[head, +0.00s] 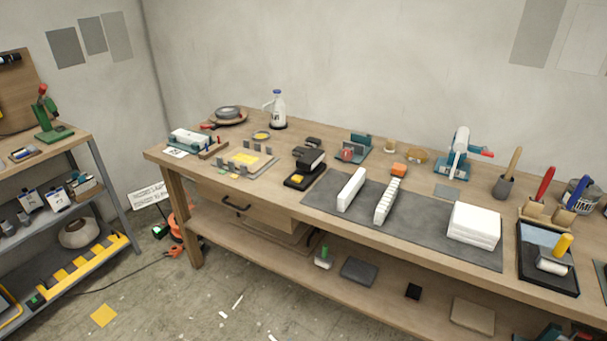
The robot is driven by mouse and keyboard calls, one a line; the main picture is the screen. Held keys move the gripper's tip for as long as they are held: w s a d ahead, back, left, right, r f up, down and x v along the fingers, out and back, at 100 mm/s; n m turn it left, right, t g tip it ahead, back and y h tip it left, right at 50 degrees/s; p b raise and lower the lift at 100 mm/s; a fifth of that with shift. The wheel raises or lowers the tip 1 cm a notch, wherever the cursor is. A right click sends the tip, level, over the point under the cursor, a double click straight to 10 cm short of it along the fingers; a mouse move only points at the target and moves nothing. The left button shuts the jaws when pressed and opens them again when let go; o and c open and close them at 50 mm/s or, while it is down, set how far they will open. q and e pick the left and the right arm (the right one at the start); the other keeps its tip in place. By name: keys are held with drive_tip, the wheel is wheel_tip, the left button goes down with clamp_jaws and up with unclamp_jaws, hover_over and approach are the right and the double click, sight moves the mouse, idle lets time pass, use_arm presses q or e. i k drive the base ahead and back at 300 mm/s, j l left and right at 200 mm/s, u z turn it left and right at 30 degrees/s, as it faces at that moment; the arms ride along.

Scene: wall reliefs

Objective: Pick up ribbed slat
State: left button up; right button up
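The ribbed slat (387,201) is a long white bar with notches along its top. It lies on the dark grey mat (425,242) on the wooden workbench, its length running away from me. A smooth white bar (351,189) lies to its left, apart from it and roughly parallel. A stack of white slabs (473,225) sits to its right on the same mat. Nothing covers the ribbed slat. Neither of my grippers shows in the head view.
A black stapler-like tool (306,167) stands left of the mat. A paint tray with a yellow-handled roller (548,260) stands at the right. An orange block (398,170) lies behind the slat. Mat space between the ribbed slat and the slabs is clear. A shelf unit (60,215) stands at the left.

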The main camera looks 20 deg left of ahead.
sight(382, 210)
drive_tip(key=i+j, duration=0.1)
drive_tip(key=i, duration=0.35)
drive_tip(key=i+j, duration=0.15)
drive_tip(key=i, duration=0.25)
drive_tip(key=u, duration=0.05)
